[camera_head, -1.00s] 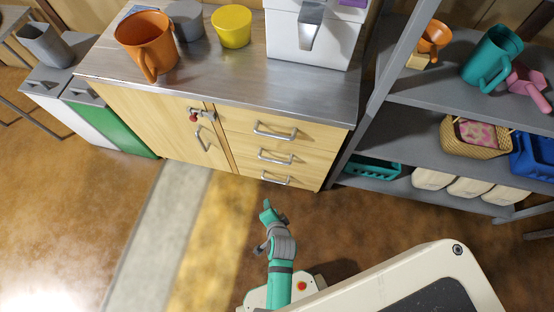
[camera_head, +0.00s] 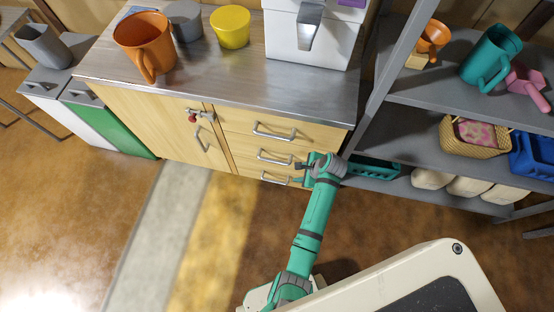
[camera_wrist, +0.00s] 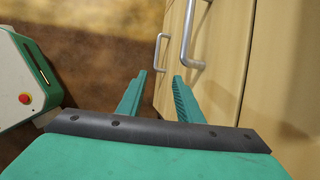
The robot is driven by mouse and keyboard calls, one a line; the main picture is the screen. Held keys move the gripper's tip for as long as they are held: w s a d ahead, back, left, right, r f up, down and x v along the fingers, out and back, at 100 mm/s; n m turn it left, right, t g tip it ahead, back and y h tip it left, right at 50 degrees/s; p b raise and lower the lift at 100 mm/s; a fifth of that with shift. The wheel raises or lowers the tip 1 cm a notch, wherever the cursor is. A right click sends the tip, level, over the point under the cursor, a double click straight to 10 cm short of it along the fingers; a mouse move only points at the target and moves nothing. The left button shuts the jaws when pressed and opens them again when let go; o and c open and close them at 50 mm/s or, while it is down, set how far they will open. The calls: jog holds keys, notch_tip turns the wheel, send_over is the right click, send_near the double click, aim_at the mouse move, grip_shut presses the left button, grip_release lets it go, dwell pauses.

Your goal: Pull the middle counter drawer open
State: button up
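The middle counter drawer (camera_head: 248,156) is shut, flush with the wooden counter front. Its silver bar handle (camera_head: 274,158) also shows in the wrist view (camera_wrist: 187,42). The top drawer (camera_head: 300,132) above and the bottom drawer handle (camera_head: 270,179) below look shut too. My gripper (camera_head: 299,173) is at the right side of the drawer stack, close to the right ends of the middle and bottom handles. In the wrist view its two teal fingers (camera_wrist: 161,82) are apart with nothing between them. The right finger's tip appears close to the middle handle's near end; contact cannot be told.
A grey shelf unit (camera_head: 420,107) stands just right of the counter, close to my arm, with a teal basket (camera_head: 375,168) on its low shelf. The floor in front is clear.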

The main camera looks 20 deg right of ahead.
send_near(275, 161)
jog(key=x, duration=0.5)
jog(key=shift+w, duration=0.2)
jog(key=shift+x, duration=0.95)
jog(key=shift+a+f, duration=0.15)
jog(key=shift+f, duration=0.25)
jog(key=shift+w, duration=0.1)
grip_shut()
